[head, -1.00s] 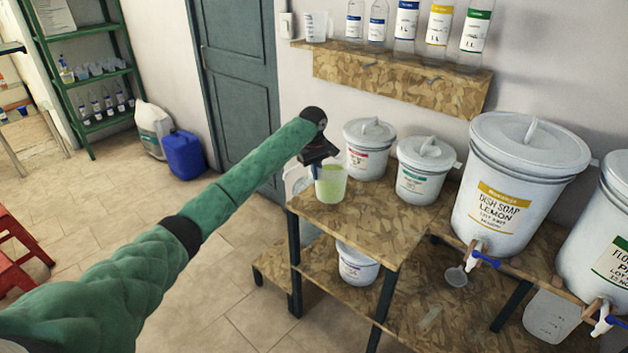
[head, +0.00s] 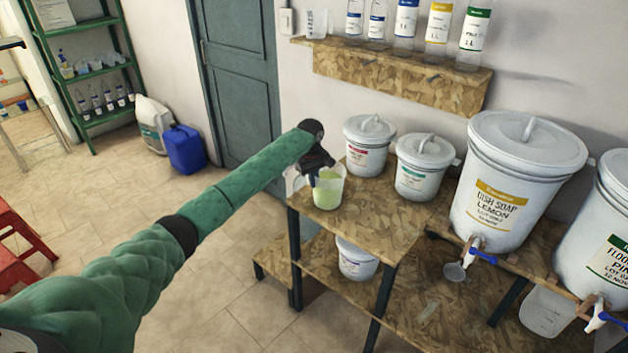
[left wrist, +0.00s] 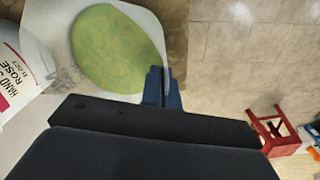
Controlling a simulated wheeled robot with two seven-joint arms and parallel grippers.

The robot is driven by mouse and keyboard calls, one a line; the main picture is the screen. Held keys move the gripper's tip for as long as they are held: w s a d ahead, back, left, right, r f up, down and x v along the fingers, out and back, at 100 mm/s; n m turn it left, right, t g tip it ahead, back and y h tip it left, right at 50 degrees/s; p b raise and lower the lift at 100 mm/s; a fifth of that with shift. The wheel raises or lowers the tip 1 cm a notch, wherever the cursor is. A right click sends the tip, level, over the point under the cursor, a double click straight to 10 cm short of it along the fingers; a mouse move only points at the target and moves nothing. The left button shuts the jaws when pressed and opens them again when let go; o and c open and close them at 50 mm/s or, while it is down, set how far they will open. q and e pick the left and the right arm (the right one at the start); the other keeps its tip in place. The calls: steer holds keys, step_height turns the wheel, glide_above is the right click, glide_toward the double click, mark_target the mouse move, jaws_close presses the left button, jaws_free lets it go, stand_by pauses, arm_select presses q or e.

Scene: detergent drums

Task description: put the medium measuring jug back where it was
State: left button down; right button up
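A clear measuring jug (head: 331,196) holding yellow-green liquid is upright at the near left corner of the chipboard stand. I take it as the medium jug. My left gripper (head: 321,178) is at its upper left side. In the left wrist view the jug (left wrist: 118,50) shows from above, and the gripper's blue fingers (left wrist: 163,88) are close together at its edge, seemingly pinching its wall or handle. I cannot tell whether its base touches the board. My right gripper is not in view.
Two lidded tubs (head: 368,147) (head: 424,168) stand behind the jug. Large drums with taps (head: 515,185) (head: 612,235) stand to the right, with another jug (head: 548,312) below. A wall shelf (head: 400,75) holds bottles and a small jug (head: 316,23). Bare board (head: 385,217) lies right of the jug.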

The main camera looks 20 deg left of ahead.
arm_select(q)
steer(key=c, duration=1.7)
jaws_free()
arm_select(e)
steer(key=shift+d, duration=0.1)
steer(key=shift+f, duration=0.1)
arm_select(q)
steer(key=shift+r, duration=0.1)
